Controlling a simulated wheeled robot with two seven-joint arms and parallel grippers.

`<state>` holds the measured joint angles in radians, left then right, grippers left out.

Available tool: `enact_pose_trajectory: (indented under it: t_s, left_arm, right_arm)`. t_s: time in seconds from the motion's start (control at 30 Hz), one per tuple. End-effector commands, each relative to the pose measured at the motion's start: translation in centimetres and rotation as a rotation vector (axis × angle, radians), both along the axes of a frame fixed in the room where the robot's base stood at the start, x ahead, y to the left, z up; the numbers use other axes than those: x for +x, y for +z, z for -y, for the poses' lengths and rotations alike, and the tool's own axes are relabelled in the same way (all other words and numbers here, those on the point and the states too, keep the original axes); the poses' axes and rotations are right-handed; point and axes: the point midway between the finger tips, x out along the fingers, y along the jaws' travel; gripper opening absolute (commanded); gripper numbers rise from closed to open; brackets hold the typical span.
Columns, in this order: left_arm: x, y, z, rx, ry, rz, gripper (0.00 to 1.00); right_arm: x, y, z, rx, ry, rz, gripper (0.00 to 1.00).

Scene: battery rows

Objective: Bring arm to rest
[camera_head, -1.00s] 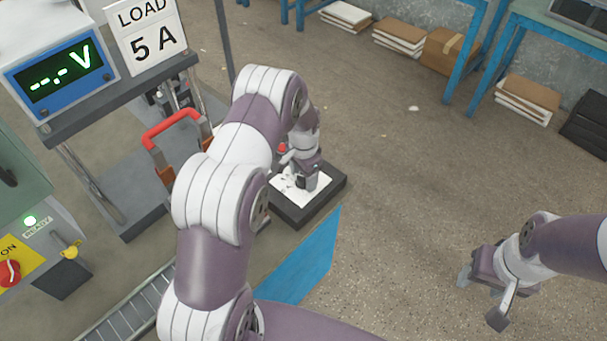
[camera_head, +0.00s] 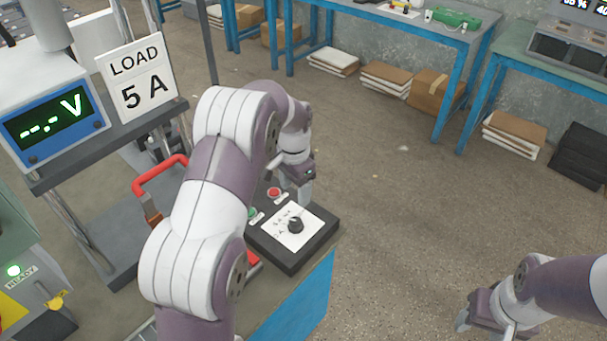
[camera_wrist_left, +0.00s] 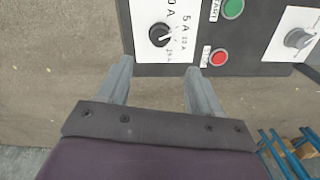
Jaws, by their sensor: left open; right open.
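My left arm reaches in over a black control box (camera_head: 292,264) with a white dial plate. My left gripper (camera_head: 306,192) is open and empty near the box's far edge, apart from the black dial knob (camera_head: 295,225). In the left wrist view, my left gripper's fingers (camera_wrist_left: 160,71) are spread, with nothing between them. The knob (camera_wrist_left: 159,35) and red button (camera_wrist_left: 219,57) lie ahead of the fingers there. My right gripper (camera_head: 482,318) is open and empty at the lower right, over the floor.
A voltage display (camera_head: 48,120) and a "LOAD 5 A" sign (camera_head: 138,80) stand at the left, with a red-handled lever (camera_head: 160,175) below. Blue-legged tables (camera_head: 400,28) stand at the back. The floor between (camera_head: 390,190) is clear.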

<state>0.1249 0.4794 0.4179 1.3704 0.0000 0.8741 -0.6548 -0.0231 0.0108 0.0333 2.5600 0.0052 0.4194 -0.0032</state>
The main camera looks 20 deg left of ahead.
Motion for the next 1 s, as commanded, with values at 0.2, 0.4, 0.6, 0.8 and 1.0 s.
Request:
enact_pose_trajectory:
  t_s: [0.2,0.4,0.6,0.8,1.0]
  left_arm:
    - [0.2,0.0,0.0,0.001,0.035,0.009,0.65]
    - [-5.7,-1.3,1.4,-0.002,0.352,0.011,0.65]
    - [-16.0,1.8,4.4,-0.014,0.546,0.054,0.65]
    - [-21.2,4.4,6.0,-0.031,0.519,0.105,0.65]
    - [-21.0,4.7,6.1,-0.035,0.515,0.117,0.65]
  right_arm:
    - [0.0,0.0,0.0,0.000,0.000,0.000,0.54]
    - [0.0,0.2,0.0,0.000,0.000,0.000,0.54]
    - [0.0,0.7,0.0,0.000,0.000,0.000,0.54]
    - [0.0,1.0,0.0,0.000,0.000,0.000,0.54]
    - [0.0,1.0,0.0,0.000,0.000,0.000,0.54]
